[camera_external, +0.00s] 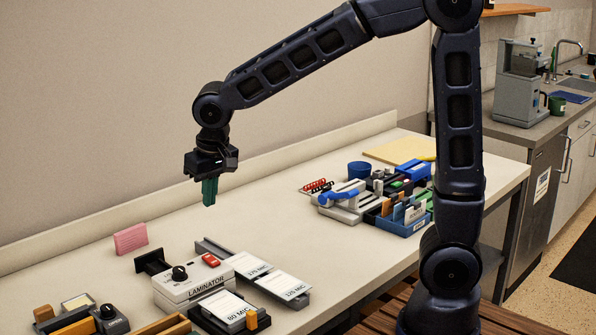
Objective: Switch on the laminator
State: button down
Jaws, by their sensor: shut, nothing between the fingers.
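The laminator (180,289) is a white box with its name on the front, standing on the desk at the lower left. A red rocker switch (211,260) and a black knob (180,273) sit on its top. I cannot tell from here whether the switch is on or off. My gripper (209,202) points down with its green fingers shut and empty. It hangs in the air above the desk, behind and above the laminator in the picture, and touches nothing.
Trays with white pouch cards (285,283) lie right of the laminator. A pink block (130,238) stands behind it at left. Blue organizers (405,228) and a blue-handled device (342,198) are farther right. Desk between the laminator and the organizers is clear.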

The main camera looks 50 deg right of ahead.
aim_at(208, 256)
jog(key=f, duration=0.4)
jog(key=w+f, duration=0.1)
jog(key=f, duration=0.4)
jog(key=w+f, duration=0.1)
jog(key=f, duration=0.3)
jog(key=shift+w+f, duration=0.2)
jog(key=shift+f, duration=0.2)
jog(key=shift+w+d+f+g, duration=0.1)
jog(key=shift+w+f+g, duration=0.15)
jog(key=shift+g, duration=0.15)
jog(key=shift+s, duration=0.25)
jog(key=shift+s+r, duration=0.15)
jog(key=shift+s, duration=0.55)
notch_tip(208, 256, up, 14)
jog(key=s, duration=0.2)
jog(key=shift+s, duration=0.2)
